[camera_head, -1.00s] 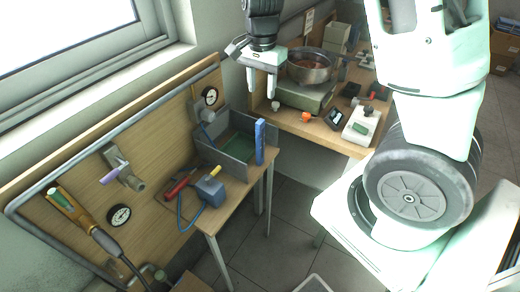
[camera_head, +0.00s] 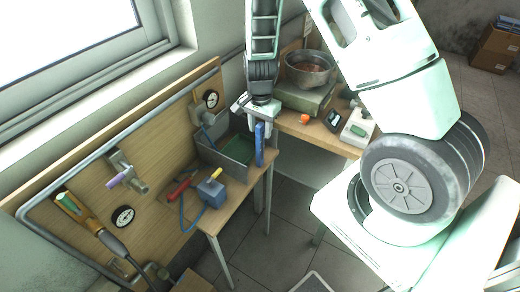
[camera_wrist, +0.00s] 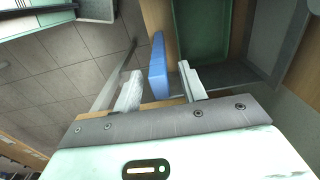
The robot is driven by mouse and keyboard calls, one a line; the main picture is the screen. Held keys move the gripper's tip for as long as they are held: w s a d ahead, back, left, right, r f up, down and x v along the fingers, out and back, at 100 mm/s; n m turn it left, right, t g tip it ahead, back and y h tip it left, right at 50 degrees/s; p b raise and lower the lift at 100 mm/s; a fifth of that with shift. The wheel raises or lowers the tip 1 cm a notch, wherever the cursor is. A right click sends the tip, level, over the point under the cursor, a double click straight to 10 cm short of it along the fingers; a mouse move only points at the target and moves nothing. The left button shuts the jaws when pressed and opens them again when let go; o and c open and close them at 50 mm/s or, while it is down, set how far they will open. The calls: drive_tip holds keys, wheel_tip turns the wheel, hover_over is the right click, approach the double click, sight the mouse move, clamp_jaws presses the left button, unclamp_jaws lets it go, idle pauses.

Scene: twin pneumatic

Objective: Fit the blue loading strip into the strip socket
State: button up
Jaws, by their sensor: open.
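The blue loading strip (camera_head: 259,146) stands upright at the right front side of a grey bin on the small wooden bench. In the wrist view the strip (camera_wrist: 157,65) shows between my two fingers, a little nearer the right finger. My gripper (camera_head: 264,122) is at the strip's upper end in the head view, pointing down. In the wrist view my gripper (camera_wrist: 160,88) is open, with a gap visible on the left of the strip. Whether a finger touches the strip, I cannot tell. I cannot make out the strip socket with certainty.
The grey bin (camera_head: 223,160) with a green inside lies left of the strip. A blue box (camera_head: 211,191) with a hose and a red-handled tool (camera_head: 179,189) are on the bench. A pot (camera_head: 310,67) stands on the back bench. A wooden panel with gauges is at left.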

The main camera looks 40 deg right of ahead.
drive_tip(key=shift+f, duration=0.7)
clamp_jaws()
drive_tip(key=shift+r, duration=0.1)
